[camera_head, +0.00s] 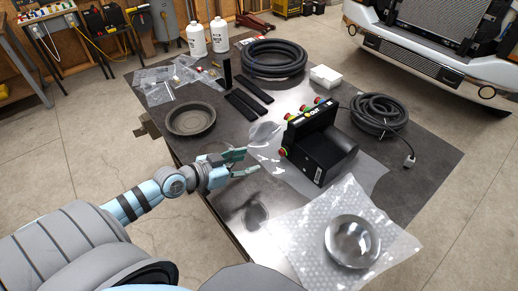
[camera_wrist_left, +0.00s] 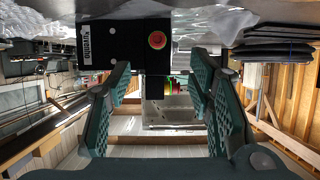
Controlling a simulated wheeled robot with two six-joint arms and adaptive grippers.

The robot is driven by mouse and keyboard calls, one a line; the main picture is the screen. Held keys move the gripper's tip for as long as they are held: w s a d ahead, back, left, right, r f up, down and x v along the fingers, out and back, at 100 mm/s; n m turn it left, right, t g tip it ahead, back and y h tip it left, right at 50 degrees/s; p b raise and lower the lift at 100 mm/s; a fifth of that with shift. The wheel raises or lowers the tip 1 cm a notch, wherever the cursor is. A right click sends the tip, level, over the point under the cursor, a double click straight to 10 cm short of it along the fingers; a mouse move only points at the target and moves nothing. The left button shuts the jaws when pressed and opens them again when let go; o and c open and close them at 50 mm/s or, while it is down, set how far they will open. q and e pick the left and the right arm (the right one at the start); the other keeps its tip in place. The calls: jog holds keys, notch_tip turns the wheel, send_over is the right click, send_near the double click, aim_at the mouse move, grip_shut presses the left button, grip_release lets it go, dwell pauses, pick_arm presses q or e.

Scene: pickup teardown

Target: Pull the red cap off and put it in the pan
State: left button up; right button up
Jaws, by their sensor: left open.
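A black box-shaped unit (camera_head: 323,146) stands on the dark table. A red cap (camera_head: 282,152) with a green edge sits on its side facing my left gripper. In the left wrist view, the red cap (camera_wrist_left: 157,40) shows as a red disc ringed with green on the black face. My left gripper (camera_head: 250,160) is open and empty, a short way left of the cap, its fingers pointing toward the unit. They also show in the left wrist view (camera_wrist_left: 160,82). A dark round pan (camera_head: 191,122) lies empty at the table's left side. My right gripper is out of view.
A shiny metal bowl (camera_head: 352,241) rests on bubble wrap (camera_head: 300,225) at the front. Black strips (camera_head: 249,104), a coiled hose (camera_head: 273,58) and a coiled cable (camera_head: 379,112) lie behind. White bottles (camera_head: 219,36) stand at the back left. Clear film lies around the unit.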

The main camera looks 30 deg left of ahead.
pick_arm(q)
jog(key=b, duration=0.1)
send_near(281, 154)
jog(key=shift+x, duration=1)
jog(key=b+x, duration=0.1)
jog(key=x, duration=0.5)
jog(key=shift+w+f, duration=0.1)
jog(key=shift+w, duration=0.05)
jog(key=shift+w+f, duration=0.15)
jog(key=shift+w, duration=0.15)
jog(key=shift+s+r, duration=0.25)
jog(key=shift+s, duration=0.05)
grip_shut()
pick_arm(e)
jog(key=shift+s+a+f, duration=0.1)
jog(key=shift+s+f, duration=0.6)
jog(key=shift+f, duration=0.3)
